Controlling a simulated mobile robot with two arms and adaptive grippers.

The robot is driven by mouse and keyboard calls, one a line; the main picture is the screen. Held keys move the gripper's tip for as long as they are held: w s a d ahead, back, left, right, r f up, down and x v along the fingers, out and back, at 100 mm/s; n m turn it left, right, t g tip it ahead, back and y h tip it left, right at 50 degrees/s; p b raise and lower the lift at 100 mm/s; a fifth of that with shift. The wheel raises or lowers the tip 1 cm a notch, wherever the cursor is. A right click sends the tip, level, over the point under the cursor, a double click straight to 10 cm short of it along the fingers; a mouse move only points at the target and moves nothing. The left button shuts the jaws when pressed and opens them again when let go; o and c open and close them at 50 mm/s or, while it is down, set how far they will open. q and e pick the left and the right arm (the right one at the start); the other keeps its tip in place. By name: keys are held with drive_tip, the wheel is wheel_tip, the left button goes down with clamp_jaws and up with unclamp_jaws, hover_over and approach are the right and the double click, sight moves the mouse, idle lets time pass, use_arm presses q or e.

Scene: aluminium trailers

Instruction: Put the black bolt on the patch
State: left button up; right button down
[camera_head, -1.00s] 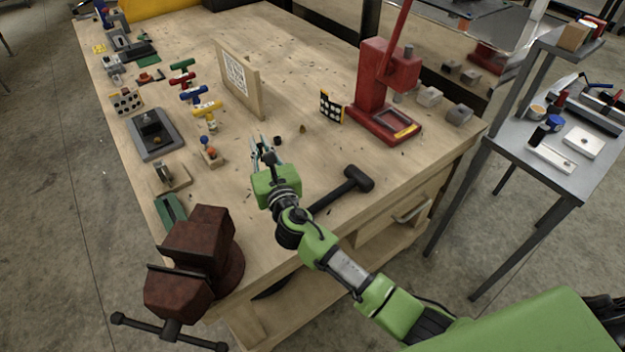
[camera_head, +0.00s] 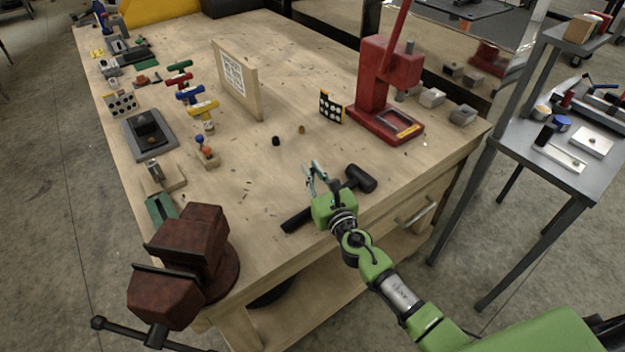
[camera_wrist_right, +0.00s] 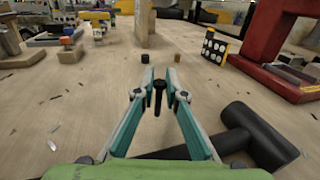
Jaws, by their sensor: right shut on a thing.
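My right gripper (camera_head: 313,172) is above the near part of the workbench (camera_head: 262,208), close to the hammer. In the right wrist view its teal fingers (camera_wrist_right: 158,84) are closed on a black bolt (camera_wrist_right: 158,98). The bolt hangs upright with its head at the fingertips and its shank pointing down, apparently clear of the wood. In the head view the bolt is too small to make out. I cannot tell which marking is the patch. My left gripper is not in view.
A black hammer (camera_head: 361,178) lies beside and partly behind my gripper. A small black cylinder (camera_head: 276,141) and a brown one (camera_head: 302,129) stand farther back. A red press (camera_head: 385,85) is at right, a rusty vise (camera_head: 190,250) at front left. The bench middle is mostly clear.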

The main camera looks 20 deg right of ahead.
drive_tip(key=shift+a+f, duration=0.1)
drive_tip(key=shift+f, duration=0.35)
drive_tip(key=shift+f+b, duration=0.2)
drive_tip(key=shift+b, duration=0.1)
drive_tip(key=c, duration=2.1)
unclamp_jaws()
drive_tip(key=shift+r, duration=0.1)
drive_tip(key=shift+r+p, duration=0.25)
drive_tip(key=shift+p, duration=0.1)
drive_tip(key=s, duration=0.7)
drive_tip(key=s+d, duration=0.1)
drive_tip(key=s, duration=0.2)
drive_tip(key=shift+s+f+b, duration=0.2)
drive_tip(key=shift+s+b, duration=0.05)
drive_tip(key=shift+b, duration=0.1)
drive_tip(key=shift+s+r, duration=0.15)
drive_tip(key=shift+s, duration=0.6)
